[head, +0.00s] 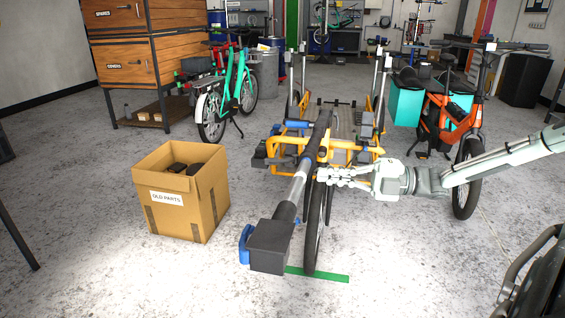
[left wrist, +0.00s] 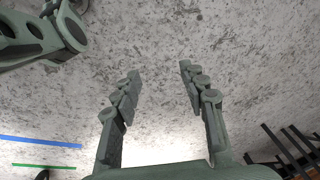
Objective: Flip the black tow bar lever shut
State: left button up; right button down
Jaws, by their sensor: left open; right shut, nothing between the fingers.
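The tow bar (head: 299,188) is a black and silver tube that runs from the yellow cargo bike (head: 290,149) toward me, beside the front wheel. Its near end carries a dark box-shaped block (head: 272,246) with a blue handle (head: 245,244). A black upper section (head: 319,132) sits at the bike end; I cannot make out a separate lever there. My right gripper (head: 322,175) is shut and empty, reaching in from the right close beside the bar. I cannot tell whether it touches. My left gripper (left wrist: 159,70) is open and empty above bare floor in the left wrist view.
A cardboard box marked OLD PARTS (head: 182,191) stands left of the tow bar. An orange bike (head: 440,114) stands to the right, and a teal bike (head: 238,85) is behind by a wooden cabinet (head: 126,62). The floor between box and bar is clear.

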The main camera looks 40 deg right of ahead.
aim_at(281, 160)
jog(key=shift+a, duration=0.1)
pick_arm(q)
notch_tip(281, 160, up, 20)
jog(key=w+t+y+b, duration=0.1)
jog(key=b, duration=0.7)
jog(key=shift+w+d+r+n+t, duration=0.2)
jog(key=shift+r+n+t, duration=0.05)
jog(key=shift+n+t, duration=0.05)
pick_arm(e)
jog(key=w+a, duration=0.5)
jog(key=w, duration=0.5)
jog(key=shift+w+f, duration=0.15)
jog(key=shift+f, duration=0.05)
pick_arm(q)
jog(key=shift+a, duration=0.1)
